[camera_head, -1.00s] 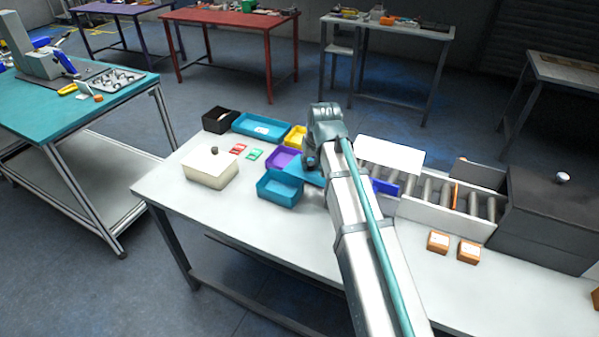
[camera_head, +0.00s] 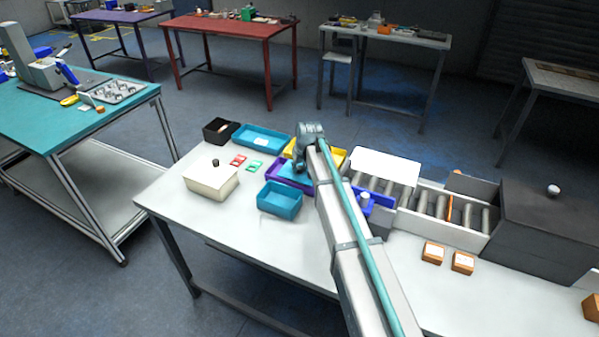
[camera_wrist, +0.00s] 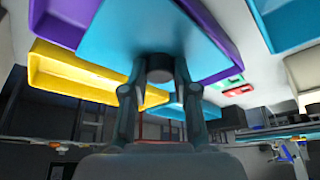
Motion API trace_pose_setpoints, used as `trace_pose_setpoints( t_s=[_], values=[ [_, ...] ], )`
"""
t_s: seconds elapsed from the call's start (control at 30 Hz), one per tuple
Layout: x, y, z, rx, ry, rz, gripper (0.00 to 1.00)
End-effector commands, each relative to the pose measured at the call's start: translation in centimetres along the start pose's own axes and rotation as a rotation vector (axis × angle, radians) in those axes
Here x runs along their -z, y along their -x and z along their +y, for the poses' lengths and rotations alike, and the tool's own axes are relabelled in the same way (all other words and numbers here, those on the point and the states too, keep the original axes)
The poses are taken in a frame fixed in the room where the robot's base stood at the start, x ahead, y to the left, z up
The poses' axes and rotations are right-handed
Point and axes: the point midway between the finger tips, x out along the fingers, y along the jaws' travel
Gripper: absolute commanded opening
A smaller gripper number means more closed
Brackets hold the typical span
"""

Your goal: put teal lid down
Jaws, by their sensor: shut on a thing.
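My gripper (camera_wrist: 160,72) is shut on the dark round knob of the teal lid (camera_wrist: 125,28). The flat lid covers much of the purple bin (camera_wrist: 62,18) in the wrist view. I cannot tell whether it touches the bin's rim. In the head view, a part of the lid (camera_head: 292,178) shows beside my arm, over the purple bin (camera_head: 272,174). The front teal bin (camera_head: 279,200) is open and empty. Another teal bin (camera_head: 262,139) at the back holds a pale item. My fingertips are hidden in the head view.
A yellow bin (camera_wrist: 95,82) lies beside the purple one. A blue bin (camera_head: 380,210) with a pale knob stands right of my arm, before the roller conveyor (camera_head: 428,202). The table's front left is clear.

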Motion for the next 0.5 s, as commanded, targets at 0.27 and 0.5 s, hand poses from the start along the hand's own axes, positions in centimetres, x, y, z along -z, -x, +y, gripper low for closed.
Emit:
trace_pose_setpoints(
  t_s=[0.27,0.5],
  values=[
    [0.2,-1.9,0.1,0.001,0.0,-0.003,0.0],
    [-0.8,-4.0,0.1,0.0,0.0,-0.001,0.0]
  ],
)
